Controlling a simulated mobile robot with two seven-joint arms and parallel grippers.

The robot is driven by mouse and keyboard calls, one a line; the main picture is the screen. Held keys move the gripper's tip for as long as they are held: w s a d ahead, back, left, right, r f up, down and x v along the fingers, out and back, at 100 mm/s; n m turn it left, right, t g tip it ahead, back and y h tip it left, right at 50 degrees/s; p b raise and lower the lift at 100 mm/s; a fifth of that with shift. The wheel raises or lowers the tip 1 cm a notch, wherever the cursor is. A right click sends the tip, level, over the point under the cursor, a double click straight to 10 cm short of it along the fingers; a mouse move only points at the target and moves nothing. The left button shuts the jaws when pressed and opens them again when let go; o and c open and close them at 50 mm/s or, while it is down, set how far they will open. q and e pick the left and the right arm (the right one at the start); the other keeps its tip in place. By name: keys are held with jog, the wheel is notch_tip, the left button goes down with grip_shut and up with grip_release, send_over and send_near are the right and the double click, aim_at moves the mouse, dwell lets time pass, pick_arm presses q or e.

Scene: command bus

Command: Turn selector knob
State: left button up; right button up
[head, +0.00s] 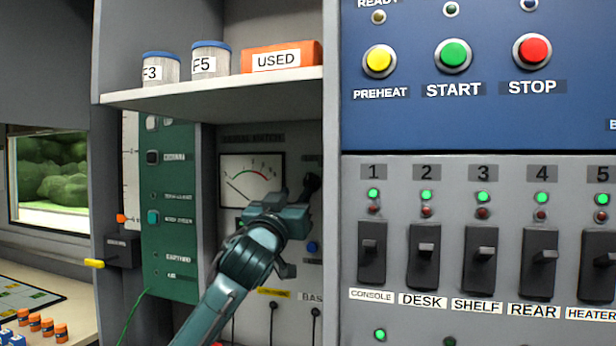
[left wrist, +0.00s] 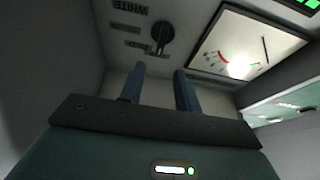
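The selector knob (left wrist: 162,33) is a dark round knob with a bar-shaped grip, set in a grey panel beside the analog meter (left wrist: 240,43). In the head view the dark knob (head: 312,182) is partly hidden by my left gripper (head: 291,196). In the left wrist view my left gripper (left wrist: 160,70) has its two blue-grey fingers apart with nothing between them. The knob shows just beyond the fingertips, roughly in line with the gap. I see a gap between fingers and knob in that view. My right gripper is not in view.
A shelf (head: 215,97) with two tins and an orange USED box overhangs the recessed panel. A grey divider (head: 331,200) stands close right of the gripper. Right of it are breaker switches (head: 425,255) and the PREHEAT, START and STOP buttons (head: 453,55).

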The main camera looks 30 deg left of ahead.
aim_at(308, 177)
pick_arm(q)
jog(key=p+x, duration=0.2)
jog(key=x, duration=0.6)
jog(key=shift+w+f, duration=0.1)
jog(key=shift+w, duration=0.05)
jog(key=shift+c, duration=0.5)
grip_shut()
